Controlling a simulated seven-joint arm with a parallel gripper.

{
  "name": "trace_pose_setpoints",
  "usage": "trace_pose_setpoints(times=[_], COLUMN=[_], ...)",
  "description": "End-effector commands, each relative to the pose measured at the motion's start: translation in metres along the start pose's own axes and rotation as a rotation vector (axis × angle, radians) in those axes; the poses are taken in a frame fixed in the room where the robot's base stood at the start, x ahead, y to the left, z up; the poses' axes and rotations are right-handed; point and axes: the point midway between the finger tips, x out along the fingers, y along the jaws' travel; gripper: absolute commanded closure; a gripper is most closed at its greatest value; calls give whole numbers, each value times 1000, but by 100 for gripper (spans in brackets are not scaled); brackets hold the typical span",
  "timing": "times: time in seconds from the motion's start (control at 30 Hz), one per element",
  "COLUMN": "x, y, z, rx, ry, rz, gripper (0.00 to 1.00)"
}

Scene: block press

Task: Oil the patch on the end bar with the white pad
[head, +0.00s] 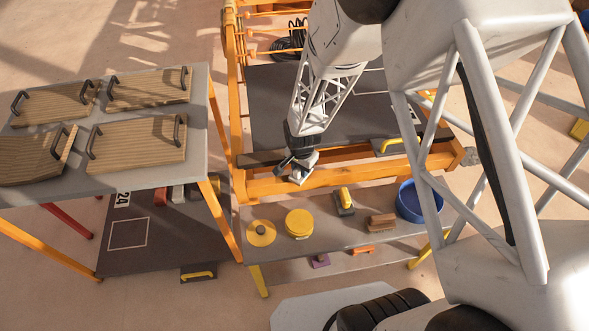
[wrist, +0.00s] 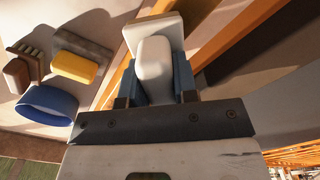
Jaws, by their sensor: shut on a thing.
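My gripper (head: 296,164) is shut on the white pad (head: 298,177), over the near orange end bar (head: 360,174) of the frame. In the wrist view, the gripper's blue fingers (wrist: 155,82) clasp the pad's rounded white grip (wrist: 154,58), and its flat white plate (wrist: 150,32) shows beyond them. The orange bar (wrist: 119,84) runs beneath and beside the pad. I cannot tell whether the pad touches the bar. I cannot make out the patch; the pad or gripper may hide it.
On the shelf in front stand a yellow disc (head: 261,233), a yellow tin (head: 299,223), a yellow-handled tool (head: 345,202), a brush (head: 382,222) and a blue bowl (head: 409,201). A grey table (head: 199,140) with wooden boards stands left. A yellow-handled dark block (head: 388,147) sits right of my gripper.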

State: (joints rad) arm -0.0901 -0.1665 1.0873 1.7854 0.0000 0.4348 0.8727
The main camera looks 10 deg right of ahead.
Motion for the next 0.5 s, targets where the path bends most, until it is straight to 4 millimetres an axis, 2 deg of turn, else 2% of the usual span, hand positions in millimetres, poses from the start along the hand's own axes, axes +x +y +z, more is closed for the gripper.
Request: trace_pose_setpoints(times=[0.2, 0.5], x=[2, -1], y=[11, -2], z=[-10, 3], rx=[2, -2], ry=[-1, -1], rz=[1, 1], gripper=[95, 95])
